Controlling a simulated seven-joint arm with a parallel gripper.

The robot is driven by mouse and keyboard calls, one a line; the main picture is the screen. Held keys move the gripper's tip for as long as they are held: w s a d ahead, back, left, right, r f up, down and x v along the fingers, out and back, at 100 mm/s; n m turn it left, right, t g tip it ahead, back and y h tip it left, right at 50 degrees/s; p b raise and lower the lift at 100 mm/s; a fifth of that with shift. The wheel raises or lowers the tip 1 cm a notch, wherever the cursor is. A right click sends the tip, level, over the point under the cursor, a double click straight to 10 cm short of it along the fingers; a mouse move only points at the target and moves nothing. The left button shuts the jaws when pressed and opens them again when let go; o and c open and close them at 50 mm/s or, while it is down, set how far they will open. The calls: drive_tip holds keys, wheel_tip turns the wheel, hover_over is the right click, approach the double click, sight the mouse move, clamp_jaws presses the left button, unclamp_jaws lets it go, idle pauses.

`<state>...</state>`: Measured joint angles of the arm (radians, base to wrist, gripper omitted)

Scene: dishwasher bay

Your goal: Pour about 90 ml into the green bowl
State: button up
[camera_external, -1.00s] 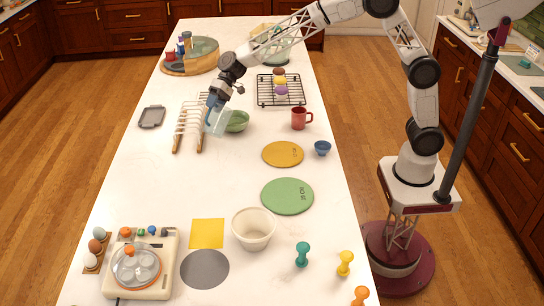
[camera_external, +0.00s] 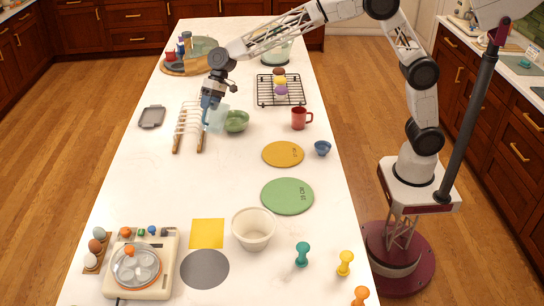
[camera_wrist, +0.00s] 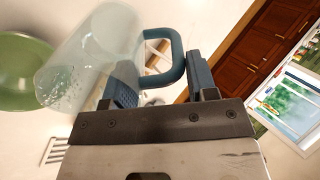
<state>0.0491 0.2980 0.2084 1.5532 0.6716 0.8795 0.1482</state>
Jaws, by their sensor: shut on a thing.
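The green bowl (camera_external: 238,122) stands on the white counter, and part of it shows at the left edge of the wrist view (camera_wrist: 22,75). My gripper (camera_external: 209,104) is shut on the blue handle of a clear jug (camera_external: 219,117), just left of the bowl. In the wrist view the jug (camera_wrist: 95,50) lies slanted, its lower-left end overlapping the bowl's right rim. Small clear drops or bubbles show at that end. The liquid level inside cannot be made out, and no stream is visible.
A wooden-footed rack (camera_external: 188,128) stands close left of the jug. A black wire rack (camera_external: 281,90) and a red mug (camera_external: 300,118) stand to the bowl's right. A yellow disc (camera_external: 283,154) lies in front. The counter between the rack and this disc is clear.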

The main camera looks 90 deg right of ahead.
drive_tip(key=shift+w+a+r+g+h, duration=0.35)
drive_tip(key=shift+a+r+h, duration=0.2)
drive_tip(key=shift+r, duration=0.25)
drive_tip(key=shift+w+a+r+g+h, duration=0.25)
drive_tip(key=shift+w+a+h, duration=0.1)
drive_tip(key=shift+a, duration=0.15)
drive_tip(key=shift+w+a+r+g+h, duration=0.2)
drive_tip(key=shift+w+a+h, duration=0.1)
drive_tip(key=shift+a, duration=0.15)
drive_tip(key=shift+w+a+f+g+h, duration=0.45)
drive_tip(key=shift+a+f+h, duration=0.15)
drive_tip(key=shift+a+h, duration=0.1)
drive_tip(key=shift+w+a+f+g+h, duration=0.15)
drive_tip(key=shift+w+a+g+h, duration=0.45)
drive_tip(key=shift+a+h, duration=0.3)
drive_tip(key=shift+d, duration=0.1)
drive_tip(key=shift+s, duration=0.15)
